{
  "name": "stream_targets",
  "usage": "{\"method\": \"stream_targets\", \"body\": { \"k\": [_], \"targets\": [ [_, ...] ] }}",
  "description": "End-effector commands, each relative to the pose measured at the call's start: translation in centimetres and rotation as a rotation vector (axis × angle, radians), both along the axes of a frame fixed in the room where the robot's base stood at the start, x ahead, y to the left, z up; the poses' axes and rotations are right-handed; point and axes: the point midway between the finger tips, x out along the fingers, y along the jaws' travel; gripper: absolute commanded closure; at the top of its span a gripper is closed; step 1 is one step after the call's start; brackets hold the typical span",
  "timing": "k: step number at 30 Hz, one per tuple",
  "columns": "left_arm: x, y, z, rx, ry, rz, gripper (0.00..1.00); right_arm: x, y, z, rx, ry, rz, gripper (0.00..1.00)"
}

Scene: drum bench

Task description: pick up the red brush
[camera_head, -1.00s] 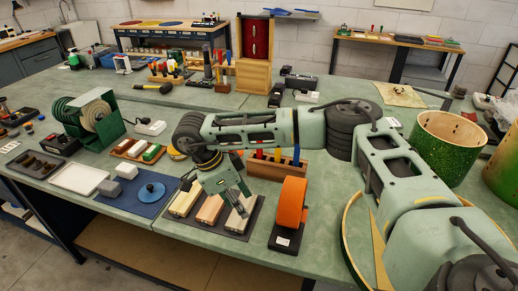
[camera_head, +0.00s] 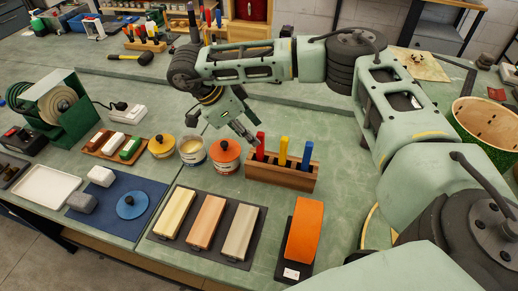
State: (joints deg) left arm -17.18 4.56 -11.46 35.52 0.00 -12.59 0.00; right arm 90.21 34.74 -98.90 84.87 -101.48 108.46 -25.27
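A red-handled tool, taken as the red brush (camera_head: 260,146), stands upright at the left end of a wooden rack (camera_head: 281,179). A yellow-handled one (camera_head: 283,152) and a blue-handled one (camera_head: 306,155) stand beside it. Their lower ends are hidden in the rack. My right gripper (camera_head: 247,133) points down and to the right, with its tips just left of the red handle. Whether they touch it I cannot tell, nor how far the fingers are apart. My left gripper is not in view.
Three tins, one with an orange lid (camera_head: 225,151), stand left of the rack. In front lie a dark mat (camera_head: 196,249) with three wooden blocks and an orange block (camera_head: 304,230). A green drum shell (camera_head: 487,150) stands at right.

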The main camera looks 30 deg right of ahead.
Motion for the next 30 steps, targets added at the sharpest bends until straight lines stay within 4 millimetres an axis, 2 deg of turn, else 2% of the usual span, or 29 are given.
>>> {"method": "stream_targets", "body": {
  "k": [11, 15, 19, 27, 30],
  "targets": [
    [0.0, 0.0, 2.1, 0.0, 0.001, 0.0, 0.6, -0.4, -1.8, -3.1, -0.002, 0.005, -0.001, 0.61],
    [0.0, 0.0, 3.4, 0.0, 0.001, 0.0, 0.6, -0.5, -2.7, -5.1, -0.002, 0.005, -0.001, 0.61],
    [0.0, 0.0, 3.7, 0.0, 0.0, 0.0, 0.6, -0.6, -3.3, -6.5, 0.0, 0.003, -0.001, 0.61],
    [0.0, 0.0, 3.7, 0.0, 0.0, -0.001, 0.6, -0.6, -3.5, -7.0, -0.001, 0.001, 0.0, 0.61],
    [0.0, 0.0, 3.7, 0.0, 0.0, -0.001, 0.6, -0.6, -3.5, -7.0, 0.0, 0.001, 0.0, 0.69]
  ]
}}
